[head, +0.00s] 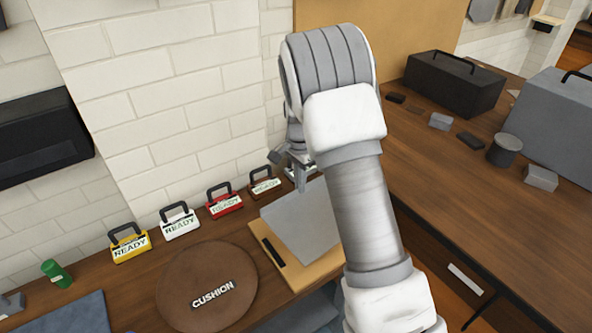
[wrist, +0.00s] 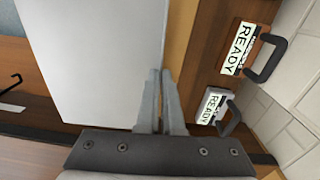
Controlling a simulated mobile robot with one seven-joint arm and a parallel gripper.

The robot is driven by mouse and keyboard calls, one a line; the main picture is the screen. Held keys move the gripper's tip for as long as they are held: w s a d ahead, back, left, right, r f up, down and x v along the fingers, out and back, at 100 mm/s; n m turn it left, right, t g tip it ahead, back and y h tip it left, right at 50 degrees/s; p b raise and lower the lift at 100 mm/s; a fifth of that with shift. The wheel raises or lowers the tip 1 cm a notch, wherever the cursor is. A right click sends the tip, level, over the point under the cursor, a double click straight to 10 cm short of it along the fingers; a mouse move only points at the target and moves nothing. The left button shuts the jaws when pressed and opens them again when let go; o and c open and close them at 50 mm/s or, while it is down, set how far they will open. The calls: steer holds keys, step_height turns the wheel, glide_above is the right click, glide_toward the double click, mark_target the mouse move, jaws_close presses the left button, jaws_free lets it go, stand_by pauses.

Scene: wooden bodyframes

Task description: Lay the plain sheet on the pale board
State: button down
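The plain sheet (head: 298,222) is a flat grey rectangle over the pale board (head: 292,275). It looks raised a little above the board and covers much of it; the board shows along the front and left in the head view. In the wrist view the sheet (wrist: 95,60) fills the left, with a strip of board (wrist: 181,28) beyond its right edge. My gripper (head: 302,187) is at the sheet's wall-side edge. In the wrist view its fingers (wrist: 161,75) are close together with that edge between them. My arm hides the sheet's right part in the head view.
Several READY boxes with handles stand along the wall, including a red one (head: 225,203) and a brown one (head: 264,184) close to my gripper. A round brown cushion (head: 190,290) lies left of the board. A dark toolbox (head: 455,85) stands on the right-hand bench.

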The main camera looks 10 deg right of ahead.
mark_target(299, 196)
steer(key=shift+m, duration=0.4)
steer(key=shift+w+f+b, duration=0.25)
steer(key=shift+f+b, duration=0.45)
steer(key=shift+f, duration=0.35)
steer(key=shift+w+f+b, duration=0.2)
steer(key=shift+f+b, duration=0.55)
steer(key=shift+f, duration=0.3)
steer(key=shift+w+f+b, duration=0.25)
steer(key=shift+f+b, duration=0.45)
steer(key=shift+f, duration=0.35)
steer(key=shift+f, duration=0.2)
steer(key=shift+c, duration=2.2)
jaws_free()
step_height(299, 196, up, 7)
steer(key=p, duration=0.5)
